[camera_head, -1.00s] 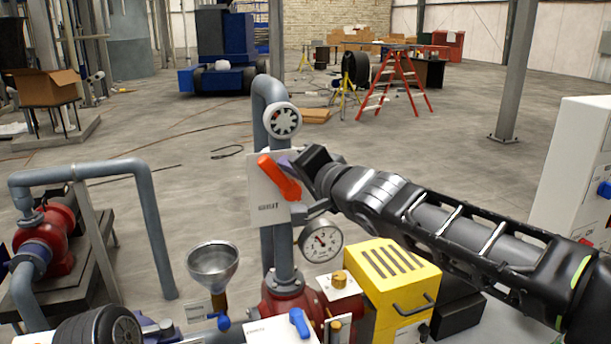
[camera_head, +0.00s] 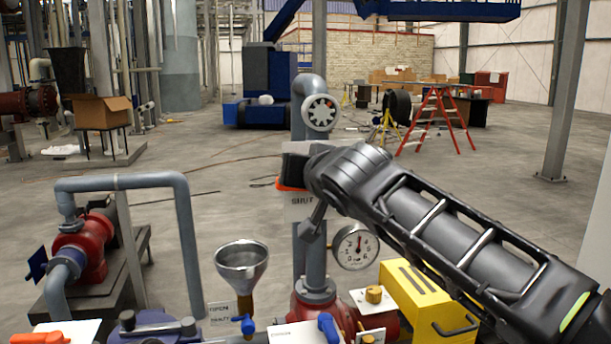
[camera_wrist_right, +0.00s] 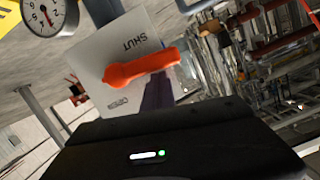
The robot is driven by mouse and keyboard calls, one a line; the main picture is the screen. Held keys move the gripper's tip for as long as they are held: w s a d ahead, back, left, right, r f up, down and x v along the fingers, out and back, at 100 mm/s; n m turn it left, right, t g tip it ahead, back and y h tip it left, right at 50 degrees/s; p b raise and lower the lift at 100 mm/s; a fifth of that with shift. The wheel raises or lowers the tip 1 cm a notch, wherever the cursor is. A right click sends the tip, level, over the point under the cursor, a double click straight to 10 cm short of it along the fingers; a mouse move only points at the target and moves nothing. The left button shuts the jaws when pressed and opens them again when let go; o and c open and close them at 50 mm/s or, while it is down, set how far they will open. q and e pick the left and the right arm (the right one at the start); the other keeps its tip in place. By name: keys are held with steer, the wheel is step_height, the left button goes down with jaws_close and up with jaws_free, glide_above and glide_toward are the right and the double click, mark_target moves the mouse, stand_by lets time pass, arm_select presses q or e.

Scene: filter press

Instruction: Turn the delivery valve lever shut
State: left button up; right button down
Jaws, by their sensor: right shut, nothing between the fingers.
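The orange delivery valve lever (camera_head: 287,184) is on the upright grey pipe, mostly hidden behind my right gripper in the head view. In the right wrist view the whole lever (camera_wrist_right: 142,68) crosses its white plate (camera_wrist_right: 113,47), roughly parallel to the lettering, between the words SHUT and OPEN. My right gripper (camera_head: 297,162) is shut and empty at the lever. Its dark purple finger (camera_wrist_right: 158,92) shows right beside the lever; I cannot tell whether they touch. My left gripper is not in view.
A pressure gauge (camera_head: 355,246) stands close below my right wrist, and a white handwheel (camera_head: 320,113) is just above. A yellow box (camera_head: 420,300), a metal funnel (camera_head: 241,264) and a blue-handled valve (camera_head: 327,326) stand lower. Open floor lies behind the pipe.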

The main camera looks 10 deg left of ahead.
steer(key=shift+f, duration=0.1)
stand_by(0.6)
steer(key=b+v, duration=0.2)
steer(key=v, duration=0.5)
steer(key=shift+s, duration=0.4)
